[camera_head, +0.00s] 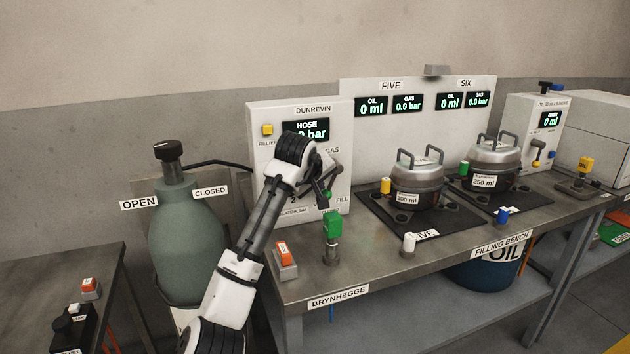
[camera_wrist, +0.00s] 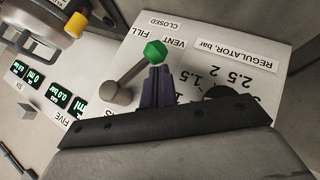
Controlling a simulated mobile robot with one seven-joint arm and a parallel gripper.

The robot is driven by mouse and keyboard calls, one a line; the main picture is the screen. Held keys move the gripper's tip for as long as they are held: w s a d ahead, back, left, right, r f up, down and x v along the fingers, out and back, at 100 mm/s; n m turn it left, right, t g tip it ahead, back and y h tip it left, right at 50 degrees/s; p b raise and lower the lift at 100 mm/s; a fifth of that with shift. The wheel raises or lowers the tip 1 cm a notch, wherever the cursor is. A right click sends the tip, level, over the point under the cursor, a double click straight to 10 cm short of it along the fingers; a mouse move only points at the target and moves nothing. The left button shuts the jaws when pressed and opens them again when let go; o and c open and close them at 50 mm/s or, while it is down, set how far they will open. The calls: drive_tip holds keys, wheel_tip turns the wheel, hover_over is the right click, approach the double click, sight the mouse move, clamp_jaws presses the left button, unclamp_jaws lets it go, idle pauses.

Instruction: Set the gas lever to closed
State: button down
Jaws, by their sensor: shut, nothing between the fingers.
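The gas lever has a green faceted knob (camera_wrist: 155,52) on a grey shaft (camera_wrist: 134,74) that slants from a round pivot on the white DUNREVIN panel (camera_wrist: 215,45). The knob lies close to the VENT label, with FILL and CLOSED labels nearby. My gripper (camera_wrist: 157,72) is shut and empty, its dark fingertips right at the knob; I cannot tell whether they touch it. In the head view my gripper (camera_head: 322,194) is in front of the same panel (camera_head: 258,112), hiding part of it. A bit of the green knob (camera_head: 327,195) shows there.
A dark regulator knob (camera_wrist: 222,92) is close to my fingers. A green-handled valve (camera_head: 332,225) and a red switch (camera_head: 284,253) stand on the bench below. A green gas cylinder (camera_head: 188,235) stands left of my arm. Two metal pots (camera_head: 419,183) sit to the right.

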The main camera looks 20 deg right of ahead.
drive_tip(key=shift+d+f+n+h, duration=0.25)
drive_tip(key=shift+f+h, duration=0.1)
drive_tip(key=shift+h, duration=0.3)
drive_tip(key=shift+d+f+n+h, duration=0.25)
drive_tip(key=shift+f+h, duration=0.1)
drive_tip(key=shift+h, duration=0.3)
